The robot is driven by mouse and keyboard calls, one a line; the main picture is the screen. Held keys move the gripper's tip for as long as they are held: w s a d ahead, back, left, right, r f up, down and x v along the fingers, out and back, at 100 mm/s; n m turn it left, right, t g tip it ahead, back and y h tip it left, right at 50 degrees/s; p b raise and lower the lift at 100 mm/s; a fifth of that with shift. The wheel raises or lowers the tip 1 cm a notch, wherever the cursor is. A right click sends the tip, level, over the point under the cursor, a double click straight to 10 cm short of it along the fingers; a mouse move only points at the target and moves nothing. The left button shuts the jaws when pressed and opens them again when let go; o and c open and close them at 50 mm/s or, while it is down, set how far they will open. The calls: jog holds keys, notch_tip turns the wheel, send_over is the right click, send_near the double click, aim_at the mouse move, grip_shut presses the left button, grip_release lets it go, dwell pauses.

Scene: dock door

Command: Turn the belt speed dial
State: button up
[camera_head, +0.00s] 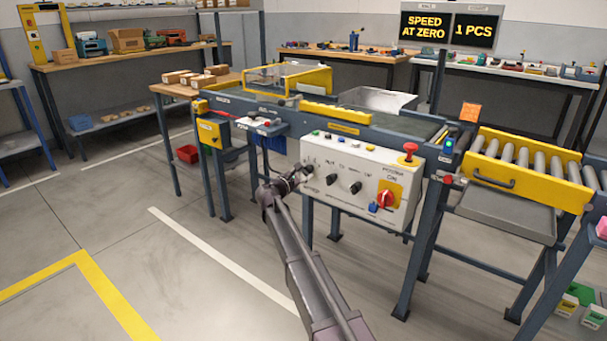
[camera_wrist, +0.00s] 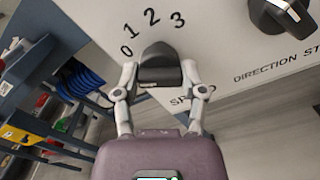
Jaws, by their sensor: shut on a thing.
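The belt speed dial (camera_wrist: 158,66) is a black knob on a light control panel (camera_wrist: 225,45), with the numbers 0, 1, 2 and 3 printed in an arc above it. My gripper (camera_wrist: 158,78) is shut on the dial, one finger on each side. In the head view my gripper (camera_head: 298,178) is at the left end of the control panel (camera_head: 345,160) and hides most of the dial. The dial's pointer mark cannot be made out. A screen (camera_head: 426,27) reads "SPEED AT ZERO".
A black direction knob (camera_wrist: 282,14) is right of the dial. The panel also carries a red rotary switch (camera_head: 387,199) and a red mushroom button (camera_head: 410,149). A roller conveyor (camera_head: 530,160) stands at the right. The floor at the left front is mostly clear.

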jog(key=o, duration=1.2)
jog(key=shift+w, duration=0.1)
jog(key=shift+c, duration=0.2)
jog(key=v, duration=1.2)
